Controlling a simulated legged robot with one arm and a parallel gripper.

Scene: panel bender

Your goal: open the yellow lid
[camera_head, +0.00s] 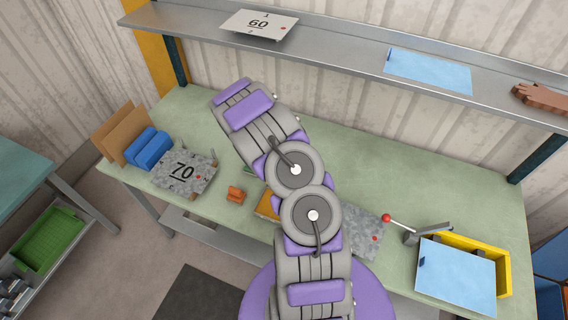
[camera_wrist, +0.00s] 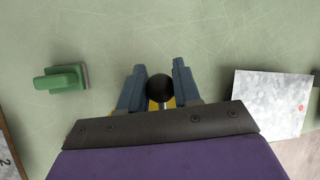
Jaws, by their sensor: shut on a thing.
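In the wrist view, my gripper (camera_wrist: 158,76) has its two blue-grey fingers on either side of a round black knob (camera_wrist: 159,89) and is shut on it. Small patches of yellow (camera_wrist: 171,103) show below and beside the knob, apparently the yellow lid; most of it is hidden by my gripper. In the head view, an orange-yellow piece (camera_head: 267,207) shows at the left edge of my arm on the green bench. My arm hides my gripper and the knob there. I cannot tell whether the lid is raised.
A green block (camera_wrist: 62,78) stands left of my gripper in the wrist view, and a grey metal plate (camera_wrist: 268,101) lies right. In the head view, a red-knobbed lever (camera_head: 387,218) and yellow bin (camera_head: 502,264) are at right. A shelf (camera_head: 330,42) spans the back.

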